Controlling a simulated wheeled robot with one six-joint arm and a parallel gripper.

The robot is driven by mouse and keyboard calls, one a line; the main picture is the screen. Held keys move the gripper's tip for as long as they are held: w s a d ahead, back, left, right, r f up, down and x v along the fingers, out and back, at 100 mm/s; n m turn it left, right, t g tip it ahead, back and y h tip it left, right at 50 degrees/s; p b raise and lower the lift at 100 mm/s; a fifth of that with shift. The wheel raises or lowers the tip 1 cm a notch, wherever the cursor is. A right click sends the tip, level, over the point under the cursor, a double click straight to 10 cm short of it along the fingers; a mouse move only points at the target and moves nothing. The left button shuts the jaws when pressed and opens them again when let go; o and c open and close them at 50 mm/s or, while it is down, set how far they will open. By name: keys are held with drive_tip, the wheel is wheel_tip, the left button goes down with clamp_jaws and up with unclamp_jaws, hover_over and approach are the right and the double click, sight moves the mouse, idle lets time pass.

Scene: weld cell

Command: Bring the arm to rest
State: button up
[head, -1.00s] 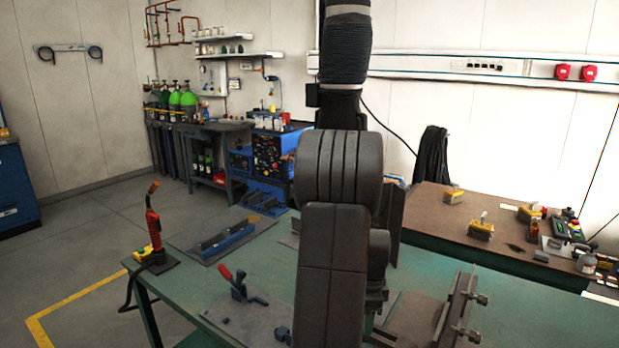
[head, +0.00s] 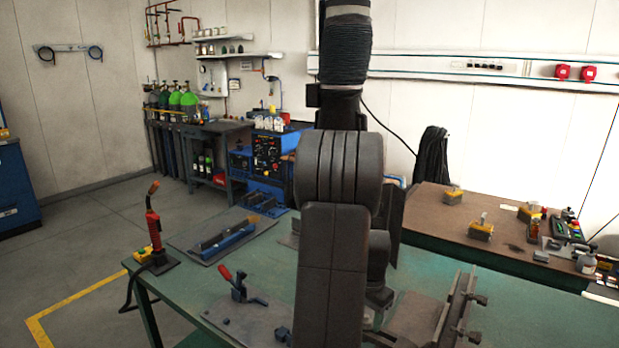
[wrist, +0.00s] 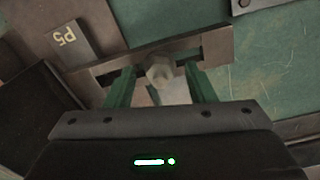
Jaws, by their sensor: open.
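My arm stands upright in the middle of the head view, its dark links (head: 335,240) in front of the green table. My gripper is hidden behind it there. In the wrist view my gripper (wrist: 160,85) is open, with two green fingers pointing at a metal fixture. A hexagonal bolt head (wrist: 160,72) shows between the fingers, in front of a steel bar (wrist: 215,47). I cannot tell whether either finger touches it.
The green table (head: 540,310) carries a red-handled clamp (head: 238,285), a blue fixture (head: 228,238) and a steel fixture with bolts (head: 455,310) right of my arm. A red torch (head: 153,230) stands at the left corner. A brown-topped bench (head: 420,205) is behind right. Floor at left is clear.

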drive_tip(key=n, duration=0.3)
drive_tip(key=shift+n, duration=2.3)
